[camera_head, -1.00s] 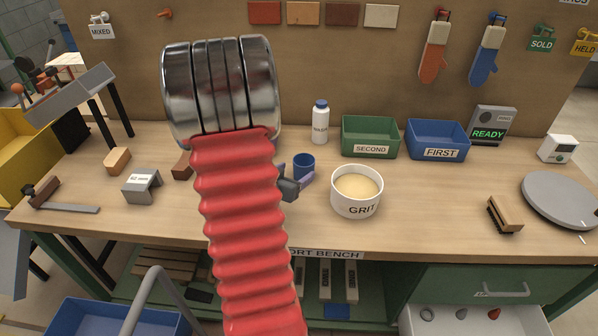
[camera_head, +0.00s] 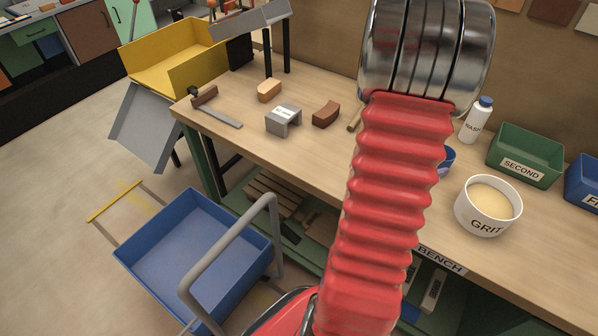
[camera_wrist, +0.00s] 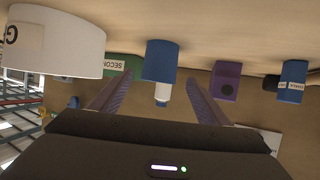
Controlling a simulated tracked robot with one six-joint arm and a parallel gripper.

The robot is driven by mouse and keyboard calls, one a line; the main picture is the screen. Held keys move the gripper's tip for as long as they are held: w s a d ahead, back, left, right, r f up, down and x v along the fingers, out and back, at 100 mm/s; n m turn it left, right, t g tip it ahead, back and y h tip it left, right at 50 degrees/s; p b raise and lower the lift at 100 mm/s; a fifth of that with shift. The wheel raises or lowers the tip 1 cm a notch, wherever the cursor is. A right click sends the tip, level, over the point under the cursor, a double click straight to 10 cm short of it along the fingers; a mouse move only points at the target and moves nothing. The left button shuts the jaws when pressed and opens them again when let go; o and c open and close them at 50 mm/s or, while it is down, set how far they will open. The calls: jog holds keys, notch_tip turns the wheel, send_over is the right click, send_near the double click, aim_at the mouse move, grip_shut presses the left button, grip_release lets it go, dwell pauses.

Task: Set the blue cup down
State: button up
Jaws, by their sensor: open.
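The blue cup (camera_head: 448,158) stands on the bench, mostly hidden behind my red arm in the head view. In the wrist view, which is upside down, the blue cup (camera_wrist: 161,60) rests on the bench top, in line with the gap between my fingers. My gripper (camera_wrist: 160,78) is open, with a finger on each side of that gap and clear space to the cup's sides. Whether the cup lies between the fingertips or just beyond them I cannot tell. In the head view my gripper is hidden by the arm.
The white GRIT bowl (camera_head: 488,205) stands right of the cup. The white bottle (camera_head: 476,120) and green SECOND bin (camera_head: 525,155) are behind. A grey bracket (camera_head: 284,120) and brown block (camera_head: 326,114) lie left. A purple block (camera_wrist: 226,80) shows in the wrist view.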

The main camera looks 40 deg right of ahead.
jog(key=w+a+r+n+t+y, duration=0.2)
jog(key=w+a+r+n+t, duration=0.25)
jog(key=w+a, duration=0.6)
jog(key=w+a+r+n+t+y, duration=0.4)
jog(key=w+a, duration=0.3)
jog(key=w, duration=0.7)
jog(key=a+r+n+t+y, duration=0.1)
jog(key=a+r+n+y, duration=0.25)
jog(key=a, duration=0.95)
jog(key=a+r+n+t+y, duration=0.1)
jog(key=a+r+n+y, duration=0.25)
jog(key=a, duration=1.05)
jog(key=s+a+n+g, duration=0.2)
jog(key=s+a+n, duration=0.2)
jog(key=s+a, duration=0.4)
jog(key=s, duration=0.3)
jog(key=shift+s+a+r, duration=0.15)
jog(key=shift+r, duration=0.25)
jog(key=shift+o, duration=0.7)
jog(key=shift+g, duration=0.25)
